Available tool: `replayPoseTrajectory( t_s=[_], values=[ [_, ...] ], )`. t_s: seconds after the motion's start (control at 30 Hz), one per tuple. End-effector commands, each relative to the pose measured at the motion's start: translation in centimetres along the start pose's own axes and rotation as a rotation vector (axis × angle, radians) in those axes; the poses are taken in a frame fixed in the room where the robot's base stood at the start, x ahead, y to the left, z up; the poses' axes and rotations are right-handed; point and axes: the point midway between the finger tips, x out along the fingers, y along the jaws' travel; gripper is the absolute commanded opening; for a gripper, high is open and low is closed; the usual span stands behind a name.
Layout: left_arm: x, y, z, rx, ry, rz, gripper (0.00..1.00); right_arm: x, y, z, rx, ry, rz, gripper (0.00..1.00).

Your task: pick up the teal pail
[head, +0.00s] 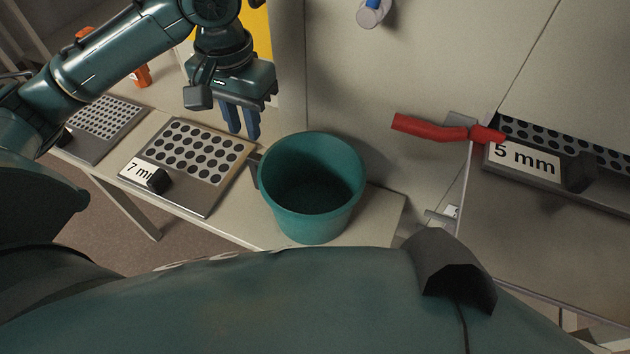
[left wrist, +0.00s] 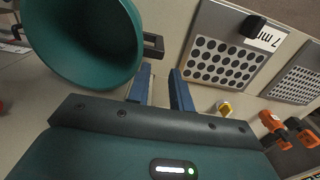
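The teal pail (head: 290,205) stands upright on a light bench, with its open top facing up and nothing seen inside it. In the left wrist view the pail (left wrist: 62,48) fills the upper left, with a dark squarish handle (left wrist: 153,45) jutting from its side. My left gripper (head: 243,132) is up and to the left of the pail in the head view. Its two blue fingers are apart with nothing between them. In the left wrist view the left gripper (left wrist: 161,70) has its fingertips just short of the handle, apparently not touching it. My right gripper is in neither view.
A perforated plate marked 7 mm (head: 188,165) lies left of the pail, with another plate (head: 105,128) beyond. A red handle (head: 430,128) and a 5 mm plate (head: 525,160) are at the right. A yellow item (left wrist: 224,108) and orange tools (left wrist: 280,130) lie nearby.

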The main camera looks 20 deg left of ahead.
Motion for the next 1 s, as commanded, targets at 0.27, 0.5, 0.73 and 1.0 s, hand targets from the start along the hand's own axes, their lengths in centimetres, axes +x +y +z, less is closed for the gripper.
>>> replayPoseTrajectory(
  t_s=[0.27,0.5,0.73,1.0],
  values=[
    [5.4,0.0,0.0,0.001,-0.003,0.0,0.22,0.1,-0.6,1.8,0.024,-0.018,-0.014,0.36],
    [7.1,0.0,-0.1,0.002,-0.001,0.0,0.22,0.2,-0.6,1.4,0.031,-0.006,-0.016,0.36],
    [10.6,0.1,-0.5,0.002,-0.002,0.0,0.22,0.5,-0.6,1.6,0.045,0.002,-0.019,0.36],
    [11.8,0.1,-0.5,0.003,0.001,0.0,0.22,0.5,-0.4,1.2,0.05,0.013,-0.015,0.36]
  ],
)
